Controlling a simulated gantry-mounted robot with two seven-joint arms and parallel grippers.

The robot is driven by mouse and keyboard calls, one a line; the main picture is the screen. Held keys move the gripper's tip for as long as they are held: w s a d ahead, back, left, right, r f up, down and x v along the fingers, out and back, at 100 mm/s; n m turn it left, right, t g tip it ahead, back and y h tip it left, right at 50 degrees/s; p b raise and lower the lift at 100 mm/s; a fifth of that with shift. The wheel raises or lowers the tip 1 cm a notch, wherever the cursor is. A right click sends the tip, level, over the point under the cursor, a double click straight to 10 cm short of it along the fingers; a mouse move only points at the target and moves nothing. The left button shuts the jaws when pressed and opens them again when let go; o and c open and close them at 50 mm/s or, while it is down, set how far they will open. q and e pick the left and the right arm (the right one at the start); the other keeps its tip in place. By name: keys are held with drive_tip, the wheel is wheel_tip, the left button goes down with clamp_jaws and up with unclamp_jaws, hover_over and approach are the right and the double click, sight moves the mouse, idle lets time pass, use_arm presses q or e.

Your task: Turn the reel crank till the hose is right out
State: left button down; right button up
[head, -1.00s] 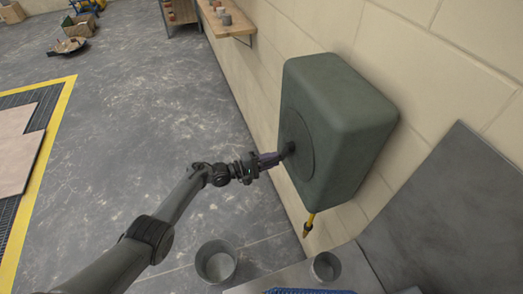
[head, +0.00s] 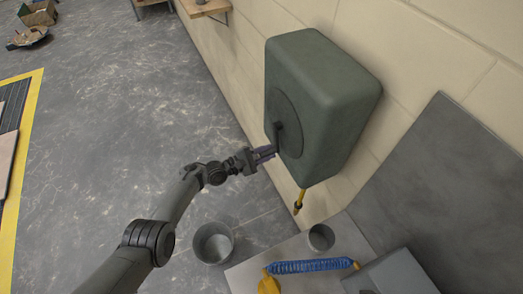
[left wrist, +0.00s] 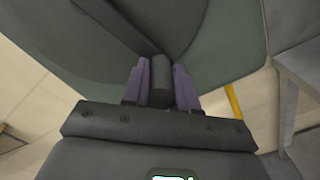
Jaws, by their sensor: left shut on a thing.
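The green hose reel (head: 335,110) is a rounded box on the wall, with a round disc on its left face. The dark crank (head: 279,132) is on this disc, its arm pointing down. My left gripper (head: 268,153) is at the crank's lower end. In the left wrist view the purple fingers (left wrist: 160,85) are shut on the dark crank knob (left wrist: 160,92), one on each side. A short yellow hose end (head: 298,203) hangs below the reel; a yellow strip of it (left wrist: 235,103) shows in the left wrist view. My right gripper is not in view.
A grey bench (head: 253,275) below the reel bears a grey cup (head: 321,237), a blue coiled hose (head: 310,267) and a grey box (head: 392,275). A grey tub (head: 213,242) stands left of the bench.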

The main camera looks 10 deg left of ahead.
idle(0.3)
use_arm(q)
drive_tip(key=c, duration=0.9)
unclamp_jaws()
drive_tip(key=shift+s+a, duration=0.15)
drive_tip(key=shift+a, duration=0.1)
drive_tip(key=shift+p+v, duration=1.75)
drive_tip(key=shift+v, duration=3.4)
